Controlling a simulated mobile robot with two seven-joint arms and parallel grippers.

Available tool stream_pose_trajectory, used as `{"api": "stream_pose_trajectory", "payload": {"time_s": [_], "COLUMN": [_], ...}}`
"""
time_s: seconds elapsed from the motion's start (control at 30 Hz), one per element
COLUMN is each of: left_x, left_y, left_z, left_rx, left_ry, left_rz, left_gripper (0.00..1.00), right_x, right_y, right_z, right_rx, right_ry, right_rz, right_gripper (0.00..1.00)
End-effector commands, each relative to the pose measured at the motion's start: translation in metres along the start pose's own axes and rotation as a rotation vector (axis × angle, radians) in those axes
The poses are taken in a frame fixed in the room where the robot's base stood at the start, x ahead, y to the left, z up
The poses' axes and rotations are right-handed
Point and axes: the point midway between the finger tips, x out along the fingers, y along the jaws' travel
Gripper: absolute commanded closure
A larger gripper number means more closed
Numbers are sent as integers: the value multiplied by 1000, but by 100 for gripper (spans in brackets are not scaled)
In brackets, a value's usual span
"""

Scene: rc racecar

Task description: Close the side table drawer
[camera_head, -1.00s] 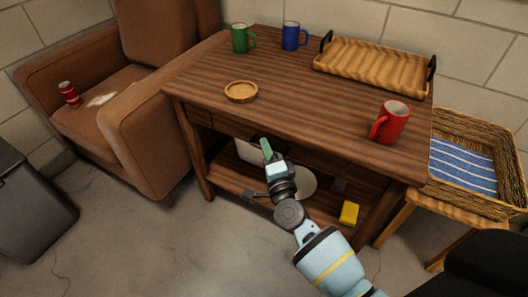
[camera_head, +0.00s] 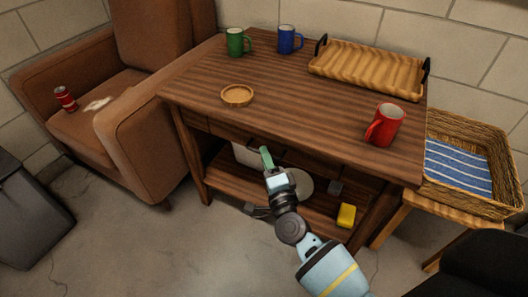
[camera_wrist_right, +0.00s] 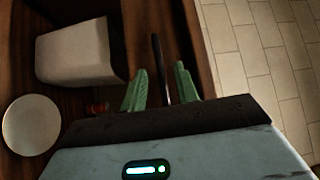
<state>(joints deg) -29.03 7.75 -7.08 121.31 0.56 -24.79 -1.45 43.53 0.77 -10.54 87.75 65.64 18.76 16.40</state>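The dark wooden side table (camera_head: 300,103) stands in the middle of the head view. Its drawer front (camera_head: 224,131) lies under the tabletop's front edge; how far it stands out is hard to tell. A dark handle (camera_head: 256,141) shows on the front, just above my right fingertips. My right gripper (camera_head: 266,157) points at the drawer front. In the right wrist view its green fingers (camera_wrist_right: 160,88) are apart, with the thin dark handle bar (camera_wrist_right: 161,68) between them; whether they touch it cannot be told. My left gripper is out of view.
A red mug (camera_head: 385,126), a coaster (camera_head: 237,95), green and blue mugs and a wicker tray (camera_head: 367,70) are on the tabletop. The lower shelf holds a yellow block (camera_head: 346,215) and pale items. A brown armchair (camera_head: 150,125) is left, a basket (camera_head: 465,205) right.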

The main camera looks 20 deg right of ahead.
Motion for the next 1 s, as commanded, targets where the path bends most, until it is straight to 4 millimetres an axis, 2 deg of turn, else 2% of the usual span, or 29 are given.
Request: {"api": "stream_pose_trajectory", "payload": {"time_s": [0.1,0.33,1.0], "left_x": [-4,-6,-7], "left_y": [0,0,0], "left_z": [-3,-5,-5], "left_rx": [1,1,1], "left_ry": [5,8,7], "left_rz": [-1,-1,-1], "left_gripper": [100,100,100], "right_x": [-21,-47,-51], "right_y": [-1,-1,0], "right_z": [0,0,0], "right_rx": [-2,-2,0], "right_ry": [-1,-2,-1], "right_rz": [1,0,0], "right_gripper": [69,69,69]}}
